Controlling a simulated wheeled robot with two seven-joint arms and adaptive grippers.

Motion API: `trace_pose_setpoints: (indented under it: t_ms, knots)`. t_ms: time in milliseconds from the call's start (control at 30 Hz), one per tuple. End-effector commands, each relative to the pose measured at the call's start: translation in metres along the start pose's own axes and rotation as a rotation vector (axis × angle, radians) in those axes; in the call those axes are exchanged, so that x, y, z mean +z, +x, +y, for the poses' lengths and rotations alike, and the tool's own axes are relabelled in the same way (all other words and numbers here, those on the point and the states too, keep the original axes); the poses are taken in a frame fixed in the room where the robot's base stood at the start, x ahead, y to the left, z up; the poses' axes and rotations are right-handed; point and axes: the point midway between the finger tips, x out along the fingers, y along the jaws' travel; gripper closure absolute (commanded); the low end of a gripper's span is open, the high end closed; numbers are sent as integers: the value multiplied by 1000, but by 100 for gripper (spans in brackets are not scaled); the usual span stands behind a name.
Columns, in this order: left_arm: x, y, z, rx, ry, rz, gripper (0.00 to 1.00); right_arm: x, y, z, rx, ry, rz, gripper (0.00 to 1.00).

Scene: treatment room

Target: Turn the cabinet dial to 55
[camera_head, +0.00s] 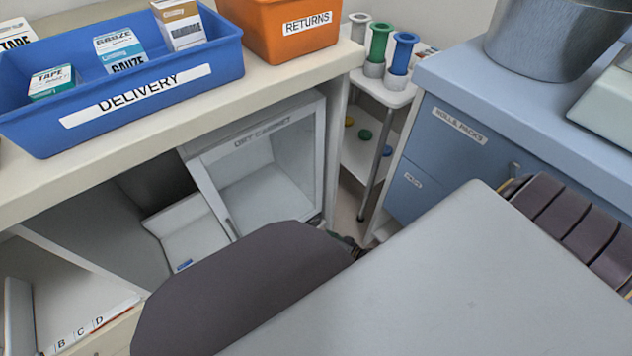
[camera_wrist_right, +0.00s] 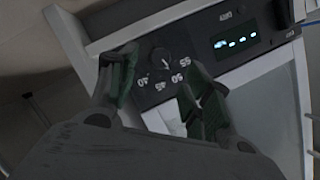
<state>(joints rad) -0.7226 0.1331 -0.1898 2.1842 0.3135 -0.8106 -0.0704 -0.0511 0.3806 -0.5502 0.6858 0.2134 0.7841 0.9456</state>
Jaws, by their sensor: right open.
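The dial (camera_wrist_right: 162,57) is a dark round knob on the cabinet's black control panel in the right wrist view. The panel appears upside down, with the numbers 40, 45, 50 and 55 around the dial. The exact pointer setting is too small to tell. My right gripper (camera_wrist_right: 168,88) is open, with one finger on each side of the dial; I cannot tell whether either touches it. The cabinet (camera_head: 262,132), labelled as a dry cabinet, has a pale frame and clear front in the head view. The dial is hidden there behind my arm. My left gripper is not in view.
A lit display (camera_wrist_right: 236,40) sits beside the dial. Above the cabinet, a counter (camera_head: 290,82) holds a blue delivery bin (camera_head: 215,72) and an orange returns bin (camera_head: 262,35). A blue drawer unit (camera_head: 432,165) and a small trolley (camera_head: 362,160) stand to the right.

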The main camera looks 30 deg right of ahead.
Motion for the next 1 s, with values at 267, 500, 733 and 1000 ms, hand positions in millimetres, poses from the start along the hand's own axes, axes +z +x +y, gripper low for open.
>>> trace_pose_setpoints:
  t_ms: [267, 500, 733, 1000]
  knots:
    - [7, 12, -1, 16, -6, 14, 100, 1, 29, 1, 0, 0, 0, 50]
    - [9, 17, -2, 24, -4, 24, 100, 1, 46, 1, 0, 0, 0, 50]
    - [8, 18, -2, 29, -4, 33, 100, 0, 52, 0, 0, -1, 0, 50]
    - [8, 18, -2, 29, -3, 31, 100, 0, 52, 0, 0, 0, 0, 53]
